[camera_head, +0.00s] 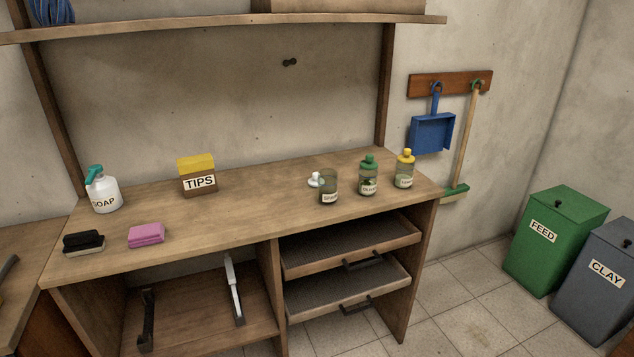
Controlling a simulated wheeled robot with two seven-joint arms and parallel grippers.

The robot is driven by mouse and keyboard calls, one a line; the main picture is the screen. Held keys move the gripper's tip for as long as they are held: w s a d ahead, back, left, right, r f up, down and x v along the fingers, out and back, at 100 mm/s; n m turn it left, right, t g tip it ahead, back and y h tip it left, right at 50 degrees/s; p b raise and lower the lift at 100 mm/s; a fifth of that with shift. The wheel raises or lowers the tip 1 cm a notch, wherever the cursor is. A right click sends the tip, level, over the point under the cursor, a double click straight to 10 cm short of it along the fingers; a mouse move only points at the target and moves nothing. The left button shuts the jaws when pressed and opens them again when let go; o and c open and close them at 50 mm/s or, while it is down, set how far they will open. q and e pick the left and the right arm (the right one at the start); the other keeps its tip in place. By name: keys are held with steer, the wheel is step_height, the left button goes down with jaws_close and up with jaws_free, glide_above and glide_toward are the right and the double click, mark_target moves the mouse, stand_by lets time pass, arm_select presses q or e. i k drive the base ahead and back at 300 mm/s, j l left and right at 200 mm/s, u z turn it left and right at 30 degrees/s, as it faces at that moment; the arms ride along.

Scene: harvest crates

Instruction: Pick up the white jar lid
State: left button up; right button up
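The white jar lid (314,181) is a small pale piece on the workbench top (250,205), right of its middle. It is just left of and slightly behind a dark glass jar (329,188) with a white label. The jar has no lid on its top and partly overlaps the lid's right side in this view. I cannot tell whether lid and jar touch. Neither of my grippers shows in the head view.
Right of the jar stand a green-capped jar (367,178) and a yellow-capped jar (404,170). Left are a TIPS box (198,176), a soap bottle (102,191), a pink sponge (146,235) and a black brush (83,243). The bench in front of the lid is clear.

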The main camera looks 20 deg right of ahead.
mark_target(312, 181)
steer(key=i+l+u, duration=0.1)
steer(key=l+u, duration=0.2)
steer(key=l, duration=0.45)
steer(key=l+u, duration=0.35)
steer(key=l, duration=0.4)
